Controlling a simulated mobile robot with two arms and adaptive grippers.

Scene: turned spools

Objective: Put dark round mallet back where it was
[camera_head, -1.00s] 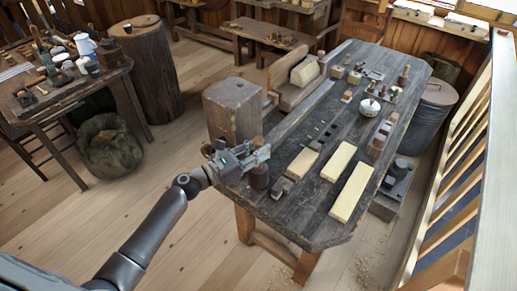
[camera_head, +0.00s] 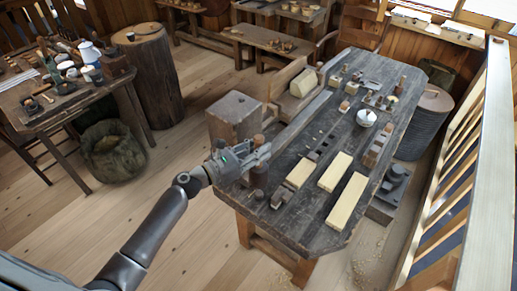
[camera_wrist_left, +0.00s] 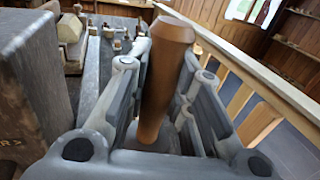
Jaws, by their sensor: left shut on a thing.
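My left gripper (camera_head: 262,156) is at the front left of the dark workbench (camera_head: 300,222), by the bench's left edge. It is shut on the dark round mallet (camera_head: 260,179), whose dark head shows below the fingers and whose brown handle top stands above them. In the left wrist view the handle (camera_wrist_left: 165,75) stands nearly upright between the fingers; the head is hidden there. I cannot tell whether the head touches the bench top. My right gripper is not in view.
A small block (camera_head: 277,199) lies close to the mallet. A side table (camera_head: 60,105) with pots stands far left.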

